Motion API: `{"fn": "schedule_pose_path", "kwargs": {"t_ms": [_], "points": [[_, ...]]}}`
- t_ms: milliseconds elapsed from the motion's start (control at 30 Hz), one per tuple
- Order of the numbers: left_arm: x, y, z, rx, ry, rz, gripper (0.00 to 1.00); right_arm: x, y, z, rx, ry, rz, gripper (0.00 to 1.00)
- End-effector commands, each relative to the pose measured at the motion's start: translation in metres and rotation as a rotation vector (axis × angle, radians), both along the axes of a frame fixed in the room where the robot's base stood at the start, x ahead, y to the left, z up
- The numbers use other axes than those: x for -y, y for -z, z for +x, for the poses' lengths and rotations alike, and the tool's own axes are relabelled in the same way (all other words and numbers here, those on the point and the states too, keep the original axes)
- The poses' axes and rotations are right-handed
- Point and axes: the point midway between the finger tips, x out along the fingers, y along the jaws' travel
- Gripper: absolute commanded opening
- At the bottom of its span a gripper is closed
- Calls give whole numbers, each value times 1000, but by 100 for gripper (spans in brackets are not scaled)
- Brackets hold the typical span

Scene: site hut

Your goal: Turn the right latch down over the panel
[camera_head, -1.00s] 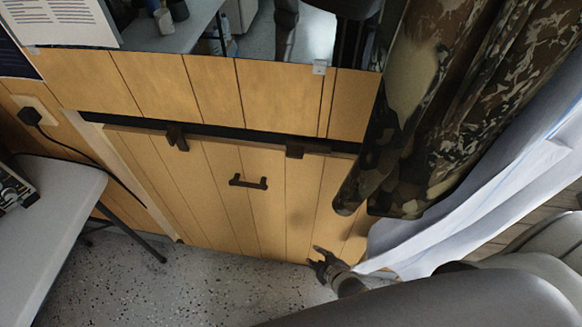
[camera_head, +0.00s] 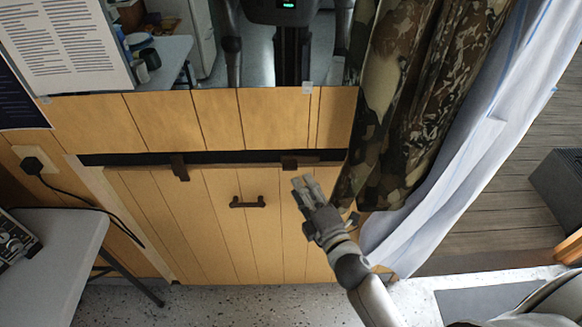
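The wooden panel (camera_head: 225,240) is set in the plank wall, with a dark gap along its top edge and a dark handle (camera_head: 248,202) in its middle. The right latch (camera_head: 290,162) is a small dark brown piece at the panel's top edge; how it is turned is hard to tell. The left latch (camera_head: 180,167) points down over the panel's top edge. My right gripper (camera_head: 304,181) is in front of the panel, just below and right of the right latch, fingers upward. Its fingers look apart and empty; I see no contact with the latch. My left gripper is not in view.
A camouflage cloth (camera_head: 410,110) and a white sheet (camera_head: 455,160) hang close to the right of my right gripper. A mirror (camera_head: 215,60) is above the planks. A grey table (camera_head: 50,250) stands at left, near a black cable (camera_head: 90,200). The speckled floor is clear below the panel.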

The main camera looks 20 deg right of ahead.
Motion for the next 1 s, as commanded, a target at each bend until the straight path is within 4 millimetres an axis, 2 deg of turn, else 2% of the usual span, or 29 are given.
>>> {"fn": "schedule_pose_path", "kwargs": {"t_ms": [300,500,700,967,1000], "points": [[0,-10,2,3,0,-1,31,-6,-2,53,1,0,4,31],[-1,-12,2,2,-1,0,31,-9,-1,75,0,0,4,31],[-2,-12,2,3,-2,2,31,-10,0,84,-1,0,4,31],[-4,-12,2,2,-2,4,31,-10,1,85,-2,0,4,31],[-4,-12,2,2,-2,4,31,-10,1,85,-1,0,4,27]]}}
